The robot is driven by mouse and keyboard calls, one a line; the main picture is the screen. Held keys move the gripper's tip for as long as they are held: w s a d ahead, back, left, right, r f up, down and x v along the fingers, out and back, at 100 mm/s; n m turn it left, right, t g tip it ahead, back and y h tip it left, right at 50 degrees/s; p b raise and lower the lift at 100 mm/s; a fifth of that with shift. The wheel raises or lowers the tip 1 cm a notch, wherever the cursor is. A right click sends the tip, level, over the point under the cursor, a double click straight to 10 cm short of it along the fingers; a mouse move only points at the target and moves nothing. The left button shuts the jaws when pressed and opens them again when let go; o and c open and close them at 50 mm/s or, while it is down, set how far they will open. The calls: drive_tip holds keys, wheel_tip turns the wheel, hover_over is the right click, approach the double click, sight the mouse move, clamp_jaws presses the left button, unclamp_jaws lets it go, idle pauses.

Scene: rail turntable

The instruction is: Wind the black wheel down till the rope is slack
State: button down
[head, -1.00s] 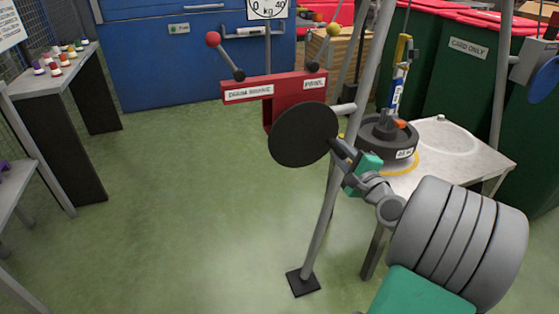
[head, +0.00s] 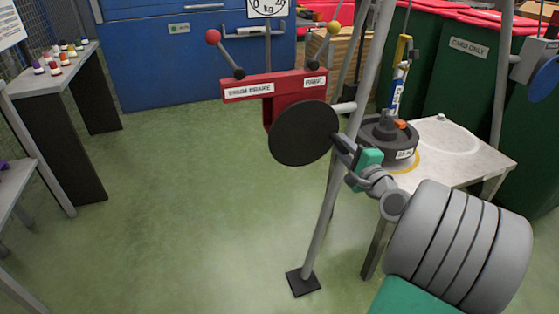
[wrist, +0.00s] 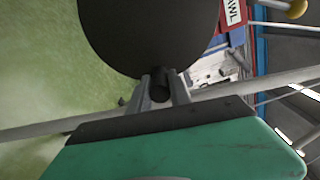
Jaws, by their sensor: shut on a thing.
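The black wheel (head: 303,133) is a plain dark disc mounted below the red bracket, beside a grey tripod leg. In the wrist view it fills the top middle (wrist: 150,30). My gripper (head: 343,150) is at the wheel's right side, shut on its short dark handle (wrist: 160,86), which shows between the two fingers. A dark round weight (head: 378,150) with a white label is at the pale table at right. A blue-and-white device with a yellow top (head: 399,80) stands above it, with a thin rope (head: 408,18) rising from there. I cannot tell how taut the rope is.
The red bracket (head: 290,88) is labelled drum brake and pawl, with a red-knobbed lever (head: 222,52) and a yellow-knobbed one (head: 323,48). A tripod leg (head: 321,225) stands close to my arm. Green floor is open at left centre.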

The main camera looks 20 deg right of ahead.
drive_tip(key=shift+d+r, duration=0.1)
drive_tip(key=shift+r, duration=0.35)
drive_tip(key=shift+r+n+b, duration=0.4)
drive_tip(key=shift+r+n, duration=0.6)
drive_tip(key=shift+n, duration=0.4)
drive_tip(key=shift+r, duration=0.1)
drive_tip(key=shift+a+r+n+b, duration=0.2)
drive_tip(key=shift+r+n+b, duration=0.35)
drive_tip(key=shift+r+n, duration=0.5)
drive_tip(key=shift+f+n, duration=0.15)
drive_tip(key=shift+n, duration=0.2)
drive_tip(key=shift+a+r+n+b, duration=0.35)
drive_tip(key=shift+r+n+b, duration=0.4)
drive_tip(key=shift+n, duration=0.25)
